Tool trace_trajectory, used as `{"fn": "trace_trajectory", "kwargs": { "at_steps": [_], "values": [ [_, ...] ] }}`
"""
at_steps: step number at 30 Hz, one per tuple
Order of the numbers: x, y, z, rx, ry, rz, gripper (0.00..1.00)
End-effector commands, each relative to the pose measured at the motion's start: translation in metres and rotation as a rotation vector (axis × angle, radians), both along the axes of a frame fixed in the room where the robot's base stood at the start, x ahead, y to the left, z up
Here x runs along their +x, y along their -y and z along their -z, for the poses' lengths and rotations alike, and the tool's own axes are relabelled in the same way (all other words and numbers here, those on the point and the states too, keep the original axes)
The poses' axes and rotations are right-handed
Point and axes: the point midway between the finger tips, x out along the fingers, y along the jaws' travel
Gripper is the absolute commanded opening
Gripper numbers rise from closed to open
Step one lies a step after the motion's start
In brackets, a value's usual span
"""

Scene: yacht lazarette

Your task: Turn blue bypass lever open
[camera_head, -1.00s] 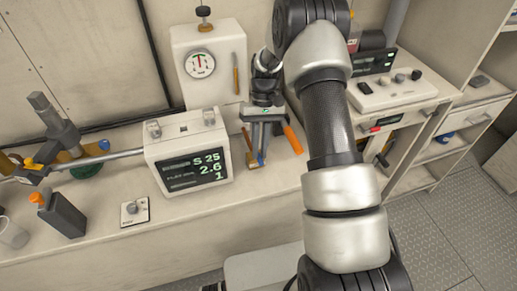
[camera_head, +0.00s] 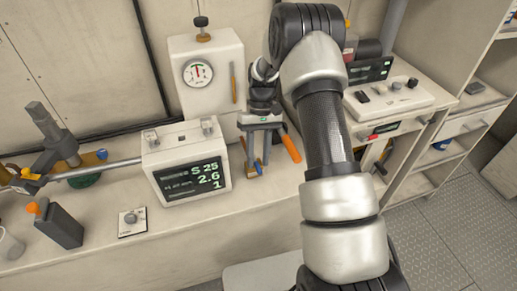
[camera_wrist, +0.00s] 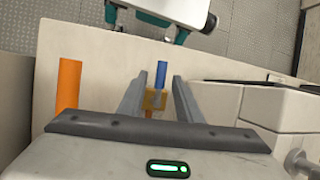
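The blue lever (camera_wrist: 161,74) is a short blue handle standing out from a small brass-coloured valve body (camera_wrist: 154,100). In the wrist view it lies between the two fingers of my gripper (camera_wrist: 160,92), with a gap visible on each side. My gripper is open and points down around the valve. In the head view, the gripper (camera_head: 258,158) hangs over the bench, and the small brass valve (camera_head: 252,171) shows between and below the fingers. The lever is mostly hidden there. I cannot tell whether either finger touches it.
An orange handle (camera_head: 291,148) stands close to the right of the gripper; it also shows in the wrist view (camera_wrist: 68,85). A display box (camera_head: 190,180) stands close on the left. A white gauge panel (camera_head: 207,90) is behind. The bench front is clear.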

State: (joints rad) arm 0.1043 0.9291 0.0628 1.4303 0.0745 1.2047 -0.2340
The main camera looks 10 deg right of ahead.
Motion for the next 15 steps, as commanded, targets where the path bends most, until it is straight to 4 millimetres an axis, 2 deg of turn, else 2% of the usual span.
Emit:
{"fn": "trace_trajectory", "kwargs": {
  "at_steps": [5,15],
  "values": [
    [0.009,0.003,-0.018,-0.001,0.004,0.0,0.32],
    [0.042,0.015,-0.092,-0.001,0.007,0.001,0.32]
  ]
}}
